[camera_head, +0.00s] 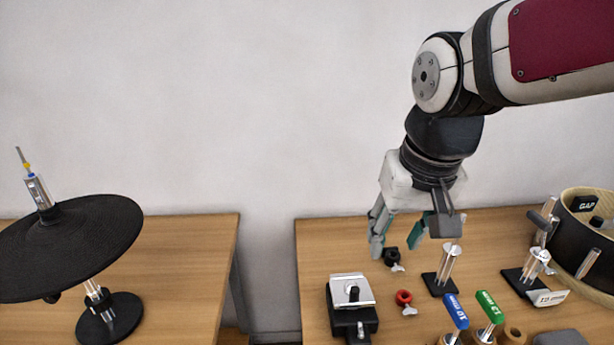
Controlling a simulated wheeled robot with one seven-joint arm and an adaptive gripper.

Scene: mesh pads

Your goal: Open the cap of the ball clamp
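My gripper (396,246) hangs from the arm at the right, fingers pointing down above the right table. Its two teal fingers stand apart with nothing seen between them. I cannot tell for sure which item is the ball clamp. A black block with a silver plate on top and a short black knob (350,292) stands at the table's left front, below and left of the gripper. A small black ring with a metal wing piece (393,259) lies just under the gripper. A similar red one (405,298) lies nearer. Whether any cap is shut cannot be told.
Rods on black bases (446,270) stand right of the gripper. Blue (456,312) and green (489,307) handled tools stand in front. A large round drum (575,240) is at the far right. Another table (185,265) at left holds a black disc (75,245). A gap separates the tables.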

